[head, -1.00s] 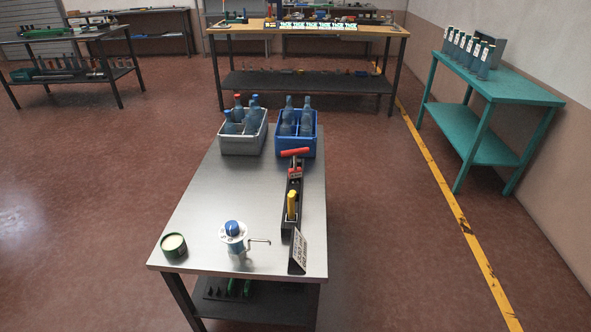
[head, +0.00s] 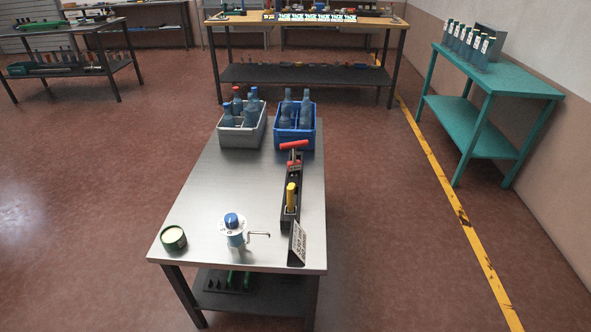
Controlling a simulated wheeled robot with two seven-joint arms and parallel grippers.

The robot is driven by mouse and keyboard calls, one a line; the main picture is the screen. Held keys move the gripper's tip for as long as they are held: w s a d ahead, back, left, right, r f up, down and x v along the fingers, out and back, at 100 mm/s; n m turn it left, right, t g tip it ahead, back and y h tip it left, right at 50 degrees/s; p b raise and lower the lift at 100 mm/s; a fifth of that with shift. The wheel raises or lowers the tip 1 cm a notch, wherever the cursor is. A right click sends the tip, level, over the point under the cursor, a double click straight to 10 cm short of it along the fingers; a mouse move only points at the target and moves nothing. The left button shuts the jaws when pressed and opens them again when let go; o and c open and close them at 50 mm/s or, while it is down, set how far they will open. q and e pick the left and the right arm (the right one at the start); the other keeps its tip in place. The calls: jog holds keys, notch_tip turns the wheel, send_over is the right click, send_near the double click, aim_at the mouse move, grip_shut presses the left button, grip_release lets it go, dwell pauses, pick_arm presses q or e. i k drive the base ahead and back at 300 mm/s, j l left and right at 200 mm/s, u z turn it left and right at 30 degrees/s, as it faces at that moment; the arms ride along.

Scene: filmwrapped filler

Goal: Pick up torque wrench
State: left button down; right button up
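A black tool holder (head: 285,216) stands on the right side of the steel table in the head view. A tool with a red crosswise handle (head: 294,145) stands upright in its far part. A tool with a yellow handle (head: 291,196) stands in its near part. I cannot tell for sure which of them is the torque wrench; their lower ends are hidden in the holder. Neither of my grippers is in view.
The steel table (head: 212,190) also bears a grey bottle crate (head: 241,139), a blue bottle crate (head: 295,139), a green tin (head: 173,238), a blue-and-white device with a crank (head: 235,232) and a small sign (head: 298,244). A teal table (head: 500,76) stands at right. The table's middle is clear.

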aim_at(294, 165)
jog(key=i+l+u, duration=0.4)
jog(key=l+u, duration=0.15)
jog(key=i+l+u, duration=0.25)
jog(key=l, duration=0.25)
jog(key=l+u, duration=0.3)
jog(key=i+l+u, duration=0.1)
jog(key=l+u, duration=0.15)
jog(key=l, duration=0.3)
jog(key=l+u, duration=0.3)
jog(key=l, duration=0.15)
